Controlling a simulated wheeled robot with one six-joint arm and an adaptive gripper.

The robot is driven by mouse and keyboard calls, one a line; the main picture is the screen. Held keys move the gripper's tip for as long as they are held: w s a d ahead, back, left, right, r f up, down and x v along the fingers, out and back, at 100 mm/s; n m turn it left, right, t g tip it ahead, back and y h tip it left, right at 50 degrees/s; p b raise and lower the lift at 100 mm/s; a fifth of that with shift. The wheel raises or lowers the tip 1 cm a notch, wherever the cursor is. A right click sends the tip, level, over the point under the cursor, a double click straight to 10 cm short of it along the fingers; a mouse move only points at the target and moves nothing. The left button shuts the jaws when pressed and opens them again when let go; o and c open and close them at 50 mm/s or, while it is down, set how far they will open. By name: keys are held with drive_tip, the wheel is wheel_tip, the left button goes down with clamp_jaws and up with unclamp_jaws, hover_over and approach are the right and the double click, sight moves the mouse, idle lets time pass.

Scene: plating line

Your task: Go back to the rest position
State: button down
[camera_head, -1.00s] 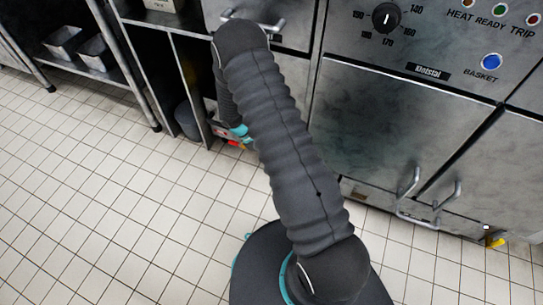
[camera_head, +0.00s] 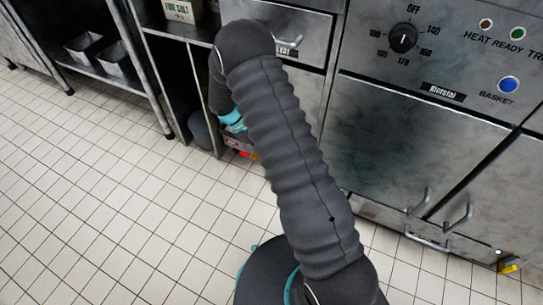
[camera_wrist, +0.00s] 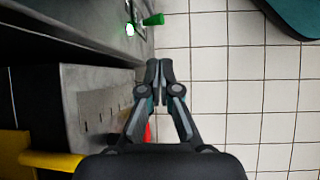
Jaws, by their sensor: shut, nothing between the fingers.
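My gripper (camera_wrist: 159,70) shows in the wrist view with its two fingers together, shut and empty. It hangs over the tiled floor, beside the steel front at the left of that view. In the head view my arm bends down in front of the cabinets, and the gripper's fingers are hidden behind it.
The steel fryer (camera_head: 400,140) with a dial (camera_head: 403,38) and door handles stands close on the right. A drawer (camera_head: 285,30) is behind my arm. A shelf rack (camera_head: 110,85) with metal pans stands at the left. The tiled floor (camera_head: 90,190) is clear.

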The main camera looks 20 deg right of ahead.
drive_tip(key=shift+w+a+r, duration=0.2)
drive_tip(key=shift+r, duration=0.1)
idle(0.4)
drive_tip(key=s+r+m+t+y+p, duration=0.1)
drive_tip(key=s+r+m+t+y, duration=0.1)
drive_tip(key=s+r, duration=0.7)
drive_tip(key=s+r+m+t+y+p, duration=0.1)
drive_tip(key=s+r+m+t, duration=0.3)
drive_tip(key=s+r, duration=0.5)
drive_tip(key=s+r+m+t+y+p, duration=0.1)
drive_tip(key=s+r+m+t+y, duration=0.2)
drive_tip(key=s+r, duration=0.6)
wheel_tip(320, 180, up, 12)
drive_tip(key=shift+r+t+p, duration=0.1)
drive_tip(key=shift+t+p, duration=0.2)
drive_tip(key=shift+t, duration=0.2)
drive_tip(key=shift+d, duration=0.1)
